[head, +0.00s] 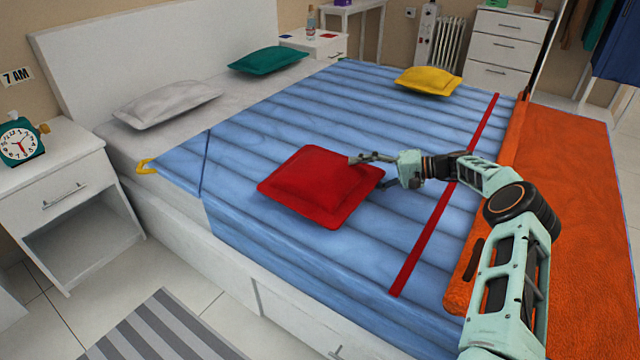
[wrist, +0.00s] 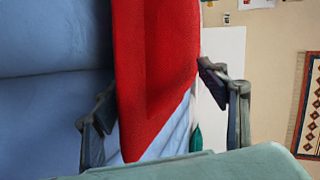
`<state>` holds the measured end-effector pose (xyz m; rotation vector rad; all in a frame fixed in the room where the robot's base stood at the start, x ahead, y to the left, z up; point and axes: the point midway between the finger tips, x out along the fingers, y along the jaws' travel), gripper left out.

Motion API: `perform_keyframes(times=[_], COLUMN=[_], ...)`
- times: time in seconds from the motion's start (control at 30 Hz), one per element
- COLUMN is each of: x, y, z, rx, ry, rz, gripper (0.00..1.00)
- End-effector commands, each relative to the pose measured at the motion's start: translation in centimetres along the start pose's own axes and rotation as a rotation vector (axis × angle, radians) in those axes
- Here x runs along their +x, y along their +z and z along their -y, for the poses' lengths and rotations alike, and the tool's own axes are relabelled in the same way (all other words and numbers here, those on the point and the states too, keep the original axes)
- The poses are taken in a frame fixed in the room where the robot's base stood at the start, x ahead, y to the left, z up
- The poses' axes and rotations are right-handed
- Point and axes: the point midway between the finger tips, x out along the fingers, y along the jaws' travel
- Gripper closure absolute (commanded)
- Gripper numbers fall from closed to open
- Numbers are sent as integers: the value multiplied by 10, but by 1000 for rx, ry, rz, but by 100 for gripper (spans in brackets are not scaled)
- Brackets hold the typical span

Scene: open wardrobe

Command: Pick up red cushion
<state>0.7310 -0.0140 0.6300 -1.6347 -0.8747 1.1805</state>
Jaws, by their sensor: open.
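The red cushion (head: 318,186) lies on the blue quilt near the middle of the bed in the head view. My gripper (head: 369,172) is at its right edge, with one finger over the cushion's upper right corner and the other partly hidden beside it. In the wrist view the cushion (wrist: 157,70) fills the upper middle, and its corner reaches between the two fingers of my gripper (wrist: 150,108). The fingers are wide apart, with gaps beside the cushion. I cannot tell whether either finger touches it.
The blue quilt (head: 330,115) covers most of the bed. A yellow cushion (head: 428,80), a teal cushion (head: 268,60) and a white pillow (head: 167,102) lie farther off. An orange blanket (head: 570,180) hangs at the right. A nightstand (head: 75,195) with a clock (head: 20,142) stands left.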

Motion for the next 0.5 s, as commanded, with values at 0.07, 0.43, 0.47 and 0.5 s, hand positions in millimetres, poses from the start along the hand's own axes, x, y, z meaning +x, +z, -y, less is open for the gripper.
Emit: perform_keyframes(times=[0.07, 0.43, 0.47, 0.5], x=[10, 13, 13, 13], y=[1, 0, 0, 0], z=[-1, 0, 0, 0], rx=[0, 0, 0, 0], ry=[0, 0, 0, 0], rz=[1, 0, 0, 0], gripper=[32, 46, 49, 53])
